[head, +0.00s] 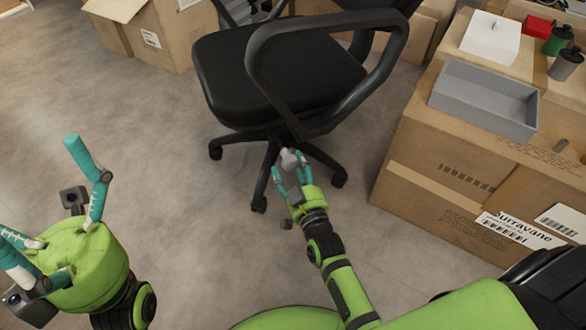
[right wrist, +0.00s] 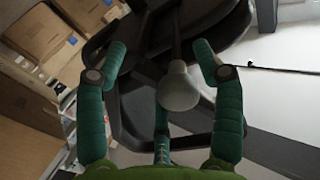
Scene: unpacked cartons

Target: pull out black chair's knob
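The black chair (head: 275,85) stands on the grey floor in the middle of the head view, with its seat, armrest loop and wheeled base showing. Its pale grey knob (head: 289,158) hangs below the seat edge. The knob (right wrist: 178,88) shows larger in the right wrist view, on a thin dark rod. My right gripper (head: 289,171) is open at the knob, its teal fingers spread around it. In the right wrist view gaps show between the knob and the two side fingers; whether the lower finger touches it I cannot tell. My left gripper (head: 45,205) is open and empty at the left.
A large carton (head: 430,165) stands right of the chair, with a grey open tray (head: 485,97) and a white box (head: 490,38) on top. Another carton (head: 155,35) stands at the back left. The floor (head: 160,140) left of the chair is clear.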

